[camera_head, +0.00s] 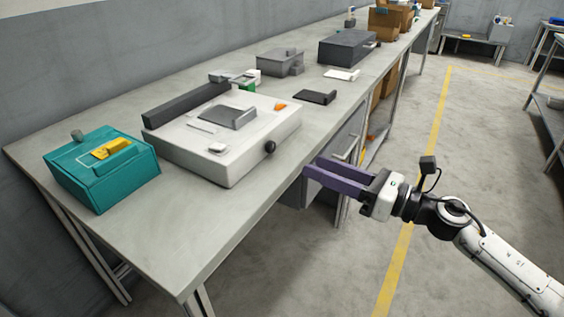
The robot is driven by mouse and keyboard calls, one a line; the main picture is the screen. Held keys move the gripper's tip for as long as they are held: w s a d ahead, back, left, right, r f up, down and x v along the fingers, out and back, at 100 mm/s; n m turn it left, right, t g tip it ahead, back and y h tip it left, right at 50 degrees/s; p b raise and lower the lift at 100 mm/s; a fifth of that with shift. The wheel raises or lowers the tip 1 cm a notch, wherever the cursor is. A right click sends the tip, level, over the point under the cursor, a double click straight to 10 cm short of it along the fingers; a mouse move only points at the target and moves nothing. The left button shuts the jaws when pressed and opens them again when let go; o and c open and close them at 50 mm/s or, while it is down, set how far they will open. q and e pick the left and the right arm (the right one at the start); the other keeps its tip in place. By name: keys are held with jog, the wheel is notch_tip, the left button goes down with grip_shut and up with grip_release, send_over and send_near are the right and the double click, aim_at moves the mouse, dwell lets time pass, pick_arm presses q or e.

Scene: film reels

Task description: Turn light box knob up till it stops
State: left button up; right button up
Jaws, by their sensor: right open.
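A large white box (240,157), which looks like the light box, lies on the grey workbench. A round black knob (269,147) sticks out of its front face, near the right end. My right gripper (312,166) has purple fingers, spread apart with nothing between them. It is off the bench's front edge, to the right of the knob and a little lower in the picture, with its fingertips pointing left towards the bench. It does not touch the knob. My left gripper is not in view.
A teal box (105,172) with a yellow piece on top stands left on the workbench (185,240). A dark grey bar (185,105) lies behind the white box. A black flat piece (316,97) and grey boxes (281,64) are farther back.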

aim_at(273, 149)
jog(key=shift+n, duration=0.8)
jog(key=x, duration=1)
jog(key=shift+w+r+p, duration=0.1)
jog(key=shift+w+p, duration=0.1)
jog(key=shift+p, duration=0.2)
